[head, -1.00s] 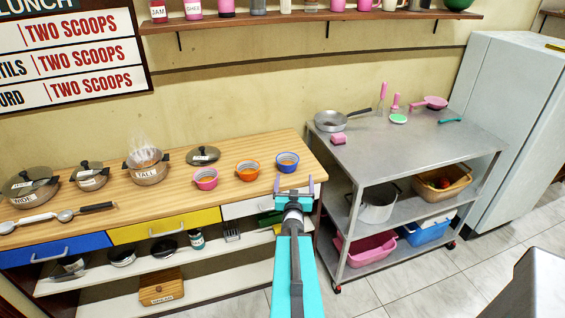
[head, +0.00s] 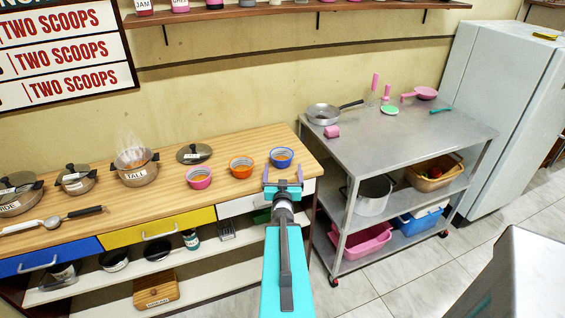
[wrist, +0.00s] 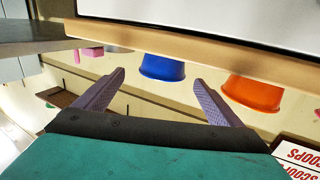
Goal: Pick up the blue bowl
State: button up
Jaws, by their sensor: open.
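The blue bowl (head: 281,158) stands upright on the wooden counter near its right end, the rightmost of three small bowls. My gripper (head: 283,175) is open and empty at the counter's front edge, just in front of the blue bowl. In the wrist view, which is upside down, the blue bowl (wrist: 162,69) shows between my two spread purple fingers (wrist: 158,80), apparently beyond their tips. I see no finger touching it.
An orange bowl (head: 241,168) stands just left of the blue one, with a pink bowl (head: 198,178) further left. A lid (head: 194,153) and several pots lie beyond. A metal trolley (head: 420,140) stands to the right, past a narrow gap.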

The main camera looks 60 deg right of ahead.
aim_at(283, 162)
jog(key=shift+b+x, duration=1.3)
jog(key=shift+b, duration=1.2)
jog(key=shift+w+d+f+b, duration=0.15)
jog(key=shift+d+b, duration=0.2)
jog(key=shift+b, duration=0.75)
jog(key=b, duration=0.2)
jog(key=d+b, duration=0.1)
jog(key=b, duration=0.2)
jog(key=shift+w+d, duration=0.15)
jog(key=shift+w, duration=0.2)
jog(key=b, duration=0.2)
jog(key=shift+w+d+b, duration=0.15)
jog(key=shift+w+b, duration=0.05)
jog(key=shift+b, duration=0.15)
jog(key=shift+w+d, duration=0.15)
jog(key=shift+d, duration=0.05)
jog(key=shift+r+x, duration=0.2)
jog(key=shift+x, duration=0.95)
jog(key=shift+w, duration=0.1)
